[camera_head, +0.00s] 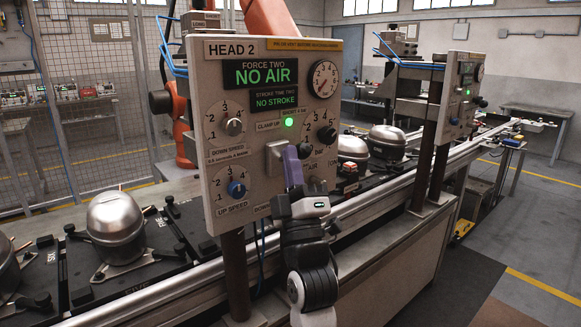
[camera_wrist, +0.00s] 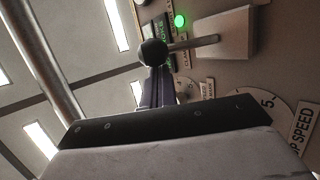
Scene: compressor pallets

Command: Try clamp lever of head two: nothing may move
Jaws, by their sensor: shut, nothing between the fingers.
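The head two panel (camera_head: 210,75) faces me, with displays reading "NO AIR" and "NO STROKE". Its clamp lever (camera_wrist: 190,44) is a metal rod with a black ball knob, standing out from a grey housing (camera_wrist: 228,30). The housing also shows in the head view (camera_head: 272,158), below the "CLAMP UP" label. My gripper (camera_head: 290,152) is in front of the panel at the lever and hides its knob there. In the wrist view the purple fingers (camera_wrist: 157,75) are shut and empty, with their tips at the knob. I cannot tell whether they touch it.
A green lamp (camera_head: 289,122) is lit above the lever. Knobs (camera_head: 237,188) and a gauge (camera_head: 324,79) sit close around it. Silver compressors (camera_head: 116,225) stand on black pallets along the line behind. A second panel (camera_head: 462,95) stands farther right.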

